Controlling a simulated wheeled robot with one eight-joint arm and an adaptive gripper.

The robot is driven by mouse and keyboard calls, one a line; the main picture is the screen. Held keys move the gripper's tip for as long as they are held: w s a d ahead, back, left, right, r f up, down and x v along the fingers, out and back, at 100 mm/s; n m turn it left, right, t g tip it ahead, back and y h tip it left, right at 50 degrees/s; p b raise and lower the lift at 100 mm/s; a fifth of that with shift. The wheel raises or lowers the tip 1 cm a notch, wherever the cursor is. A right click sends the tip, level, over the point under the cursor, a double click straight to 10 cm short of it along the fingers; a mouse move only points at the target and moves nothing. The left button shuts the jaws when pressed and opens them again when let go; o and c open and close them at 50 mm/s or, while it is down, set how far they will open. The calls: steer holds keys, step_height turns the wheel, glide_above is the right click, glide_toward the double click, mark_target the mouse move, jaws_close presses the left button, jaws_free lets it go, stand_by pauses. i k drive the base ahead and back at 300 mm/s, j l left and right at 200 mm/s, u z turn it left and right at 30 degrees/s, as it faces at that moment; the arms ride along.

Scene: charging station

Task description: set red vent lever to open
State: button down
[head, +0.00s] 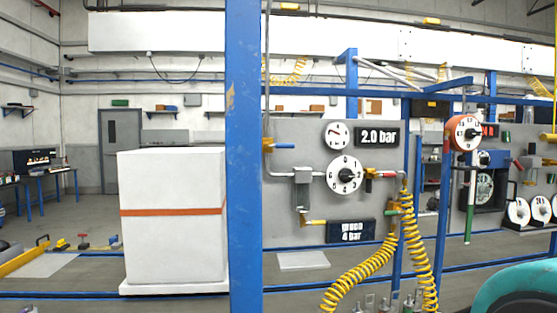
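A small red lever-like part (388,175) shows on the grey wall panel (283,240), just right of a white numbered dial (344,175). It lies about level, with a dark part at its left end. It is too small to tell whether it is the vent lever or which position it is set to. A display (381,134) above it reads 2.0 bar, next to a round gauge (337,135). My gripper is not in view.
A blue post (243,160) stands in front, left of the panel. A white cabinet (172,240) with an orange stripe stands left of it. Yellow coiled hoses (360,272) hang before the panel. A teal rounded object (520,290) fills the bottom right corner.

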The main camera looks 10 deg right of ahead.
mark_target(389, 175)
steer(key=z, duration=0.85)
